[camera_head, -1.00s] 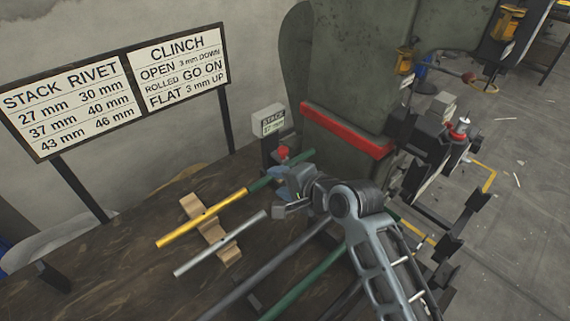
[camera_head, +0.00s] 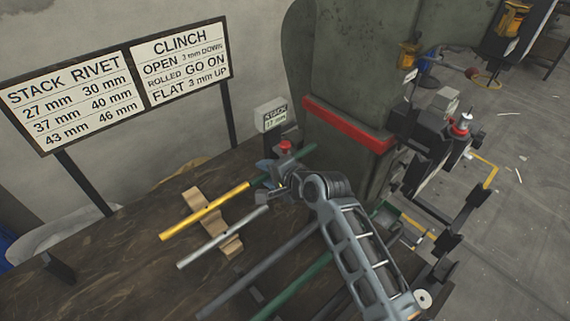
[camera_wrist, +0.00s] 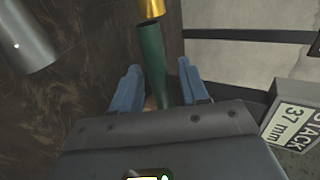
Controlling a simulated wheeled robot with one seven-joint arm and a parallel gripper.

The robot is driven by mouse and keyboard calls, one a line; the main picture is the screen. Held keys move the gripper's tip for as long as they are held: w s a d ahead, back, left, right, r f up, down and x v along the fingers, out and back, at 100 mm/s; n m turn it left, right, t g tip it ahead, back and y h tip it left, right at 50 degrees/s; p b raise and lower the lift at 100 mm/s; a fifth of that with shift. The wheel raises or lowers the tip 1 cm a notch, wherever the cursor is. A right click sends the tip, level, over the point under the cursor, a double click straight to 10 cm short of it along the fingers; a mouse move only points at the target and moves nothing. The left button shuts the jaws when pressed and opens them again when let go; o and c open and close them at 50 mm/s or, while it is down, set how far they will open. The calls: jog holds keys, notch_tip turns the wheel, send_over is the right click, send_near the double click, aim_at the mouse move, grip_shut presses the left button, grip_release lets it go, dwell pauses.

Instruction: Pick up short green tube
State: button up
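The short green tube (camera_wrist: 153,58) shows in the wrist view, running between the two blue fingers of my gripper (camera_wrist: 156,88). The fingers stand apart on either side of it, with a visible gap on the right; the tube's lower part is hidden behind the gripper body. In the head view the short green tube (camera_head: 302,153) shows partly behind my gripper (camera_head: 268,170). Its near end lies in line with the end of a yellow tube (camera_head: 205,211), which rests on a wavy wooden rack (camera_head: 193,197).
A silver tube (camera_head: 222,238) lies on the rack beside the yellow one. A grey tube (camera_head: 260,272) and a longer green tube (camera_head: 300,290) lie nearer. A "STACK 37 mm" box (camera_head: 272,117), a red button (camera_head: 285,146) and the press (camera_head: 350,90) stand behind.

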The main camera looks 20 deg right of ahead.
grip_shut()
jog(key=shift+r, duration=0.1)
dwell(0.3)
